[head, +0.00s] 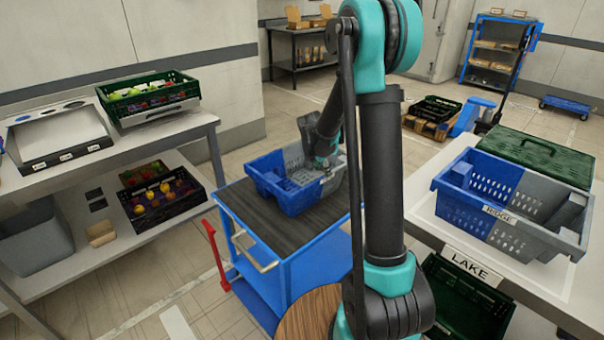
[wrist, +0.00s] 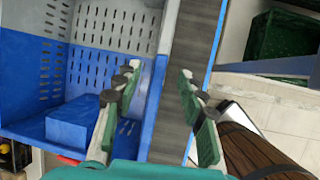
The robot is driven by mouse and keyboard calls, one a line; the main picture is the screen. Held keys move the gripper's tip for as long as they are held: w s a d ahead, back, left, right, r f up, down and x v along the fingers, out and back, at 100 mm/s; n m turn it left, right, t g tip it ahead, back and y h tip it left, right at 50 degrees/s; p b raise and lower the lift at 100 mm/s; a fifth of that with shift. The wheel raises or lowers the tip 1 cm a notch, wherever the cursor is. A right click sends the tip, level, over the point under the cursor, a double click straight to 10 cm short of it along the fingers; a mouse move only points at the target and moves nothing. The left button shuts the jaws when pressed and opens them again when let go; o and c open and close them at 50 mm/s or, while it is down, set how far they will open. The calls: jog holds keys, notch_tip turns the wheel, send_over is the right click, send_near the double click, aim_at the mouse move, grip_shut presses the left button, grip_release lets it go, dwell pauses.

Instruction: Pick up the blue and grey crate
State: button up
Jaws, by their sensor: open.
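A blue and grey crate (head: 291,202) stands on the dark top of a blue cart (head: 262,276), left of my arm. It fills the left of the wrist view (wrist: 110,25), with a blue block-like part inside. My gripper (head: 326,168) is at the crate's right side, partly hidden by my arm. In the wrist view my gripper (wrist: 160,78) is open. One finger shows over the crate's inside and the other over the cart top, with the crate's wall rim between them; contact is not clear. A second blue and grey crate (head: 467,205), labelled RIDGE, stands on the right table.
The right table (head: 425,192) bears a LAKE label, with a green crate (head: 545,155) behind the RIDGE crate. A left shelf (head: 190,128) holds produce crates. A round wooden top (head: 305,318) is near my base. Open floor lies between cart and shelf.

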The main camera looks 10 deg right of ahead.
aim_at(325, 180)
jog(key=shift+x, duration=4.1)
jog(key=shift+s, duration=0.15)
grip_shut()
